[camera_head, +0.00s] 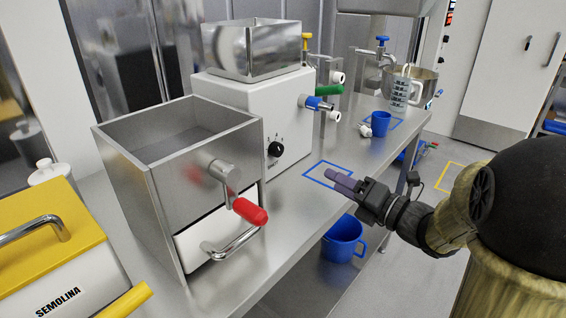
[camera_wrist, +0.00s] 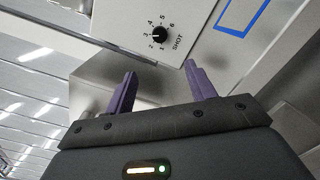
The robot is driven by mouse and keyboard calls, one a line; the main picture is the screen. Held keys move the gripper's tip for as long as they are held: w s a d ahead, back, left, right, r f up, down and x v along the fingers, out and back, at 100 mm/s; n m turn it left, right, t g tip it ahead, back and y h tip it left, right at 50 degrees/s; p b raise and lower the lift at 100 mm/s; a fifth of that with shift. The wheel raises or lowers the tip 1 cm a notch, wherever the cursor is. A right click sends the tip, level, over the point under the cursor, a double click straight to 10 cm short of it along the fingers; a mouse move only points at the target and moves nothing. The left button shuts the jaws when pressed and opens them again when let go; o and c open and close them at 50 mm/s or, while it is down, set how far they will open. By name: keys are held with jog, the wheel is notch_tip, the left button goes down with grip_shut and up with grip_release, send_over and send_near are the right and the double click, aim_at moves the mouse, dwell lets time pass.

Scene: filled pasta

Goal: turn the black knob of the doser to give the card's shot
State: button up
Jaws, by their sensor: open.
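The doser (camera_head: 235,107) is a white box with a steel hopper on top, in the middle of the head view. Its black knob (camera_head: 275,149) is on the front face. In the wrist view the knob (camera_wrist: 159,34) sits in a dial numbered 1 to 6, marked SHOT; a small white mark shows on its left side, but its exact setting is too small to tell. My gripper (camera_head: 341,182) is open and empty, right of the knob and apart from it. In the wrist view its purple fingers (camera_wrist: 160,72) point toward the dial. No readable card shows.
A steel hopper with a red-handled crank (camera_head: 250,211) stands left of the doser. Blue outlines (camera_head: 325,174) mark the bench. A blue bucket (camera_head: 343,238) is below. A yellow semolina bin (camera_head: 50,245) is at left.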

aim_at(279, 152)
jog(key=shift+w+a, duration=0.1)
jog(key=x, duration=1.7)
jog(key=shift+w+p, duration=0.2)
jog(key=shift+p, duration=0.2)
jog(key=c, duration=1)
